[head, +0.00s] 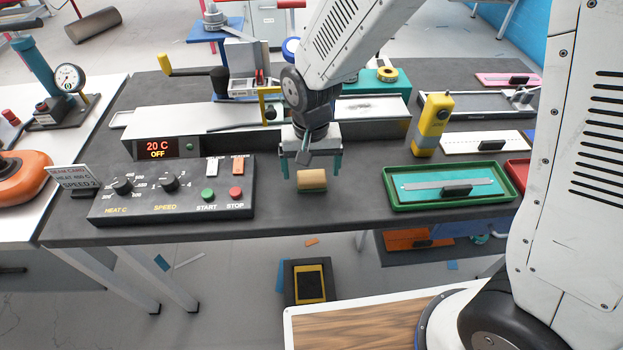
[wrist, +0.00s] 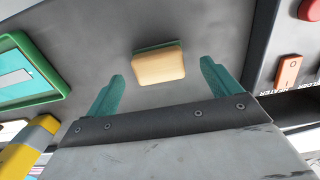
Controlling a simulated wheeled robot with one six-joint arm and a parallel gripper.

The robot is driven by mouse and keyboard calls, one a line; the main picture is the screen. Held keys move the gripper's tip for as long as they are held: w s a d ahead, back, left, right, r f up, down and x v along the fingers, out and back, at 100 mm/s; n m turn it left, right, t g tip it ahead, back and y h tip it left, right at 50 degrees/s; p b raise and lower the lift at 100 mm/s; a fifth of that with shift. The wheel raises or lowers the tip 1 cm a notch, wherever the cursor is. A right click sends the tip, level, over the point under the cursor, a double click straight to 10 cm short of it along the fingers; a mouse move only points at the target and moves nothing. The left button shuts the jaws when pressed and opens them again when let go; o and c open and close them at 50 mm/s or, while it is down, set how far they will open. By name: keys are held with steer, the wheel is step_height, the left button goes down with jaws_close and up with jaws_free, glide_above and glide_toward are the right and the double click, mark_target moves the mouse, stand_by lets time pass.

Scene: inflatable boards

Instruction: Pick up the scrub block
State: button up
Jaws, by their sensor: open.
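The scrub block (head: 312,180) is a small tan block on the dark bench top, near its front edge. In the wrist view the block (wrist: 158,66) shows a thin green layer along its far side. My gripper (head: 312,170) is open above and just behind the block, with its teal fingers pointing down. In the wrist view my gripper's fingertips (wrist: 162,72) stand to either side of the block, with a gap on each side. The fingers do not touch it, and nothing is between them but the view of the block.
A control panel (head: 170,192) with knobs and START and STOP buttons lies left of the block. A green tray (head: 398,199) with a teal strip lies to the right. A yellow tool (head: 432,125) stands behind the tray. The bench top around the block is bare.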

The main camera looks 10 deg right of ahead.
mark_target(311, 175)
steer(key=shift+f, duration=1.5)
steer(key=c, duration=1.1)
steer(key=shift+r, duration=0.1)
